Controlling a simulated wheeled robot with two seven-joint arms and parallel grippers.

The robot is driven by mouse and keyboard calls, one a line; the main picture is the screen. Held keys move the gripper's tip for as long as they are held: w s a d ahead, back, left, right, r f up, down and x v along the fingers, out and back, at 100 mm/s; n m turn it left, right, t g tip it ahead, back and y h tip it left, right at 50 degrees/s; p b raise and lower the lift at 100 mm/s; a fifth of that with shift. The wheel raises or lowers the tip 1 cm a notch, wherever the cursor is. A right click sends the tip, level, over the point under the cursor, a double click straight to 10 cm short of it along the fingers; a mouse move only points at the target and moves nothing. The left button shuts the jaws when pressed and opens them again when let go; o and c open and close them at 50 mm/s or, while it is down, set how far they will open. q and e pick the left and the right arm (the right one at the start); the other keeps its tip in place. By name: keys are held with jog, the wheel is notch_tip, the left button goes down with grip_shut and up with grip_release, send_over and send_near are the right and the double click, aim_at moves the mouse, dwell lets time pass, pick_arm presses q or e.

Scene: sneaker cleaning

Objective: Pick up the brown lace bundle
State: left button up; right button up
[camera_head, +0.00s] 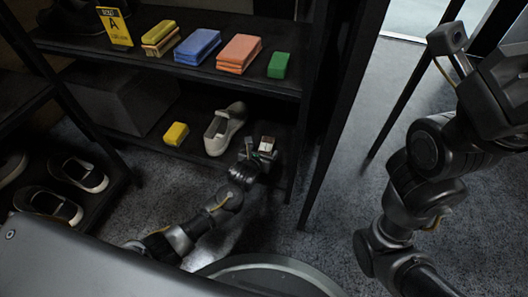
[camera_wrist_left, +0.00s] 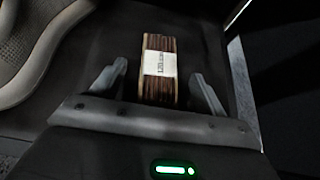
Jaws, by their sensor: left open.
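The brown lace bundle (camera_wrist_left: 158,90) has a white paper band with dark print. In the left wrist view it lies on the dark lower shelf (camera_wrist_left: 210,30), between the two fingers of my left gripper (camera_wrist_left: 162,82). The fingers are open, with a gap on each side of the bundle. In the head view my left gripper (camera_head: 258,158) is at the right end of the lower shelf. The bundle (camera_head: 266,146) shows there as a small brown and white patch at the gripper. My right arm is at the right of the head view; I cannot make out its fingertips.
A light sneaker (camera_head: 222,130) stands just left of my left gripper. A yellow block (camera_head: 176,134) lies farther left. The upper shelf holds blue (camera_head: 197,46), orange (camera_head: 239,54) and green (camera_head: 278,65) blocks. A dark shelf post (camera_head: 338,110) stands to the right.

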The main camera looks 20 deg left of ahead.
aim_at(265, 149)
pick_arm(q)
jog(key=shift+b+x, duration=0.95)
jog(key=shift+x, duration=0.6)
jog(key=shift+d, duration=0.1)
jog(key=c, duration=1.1)
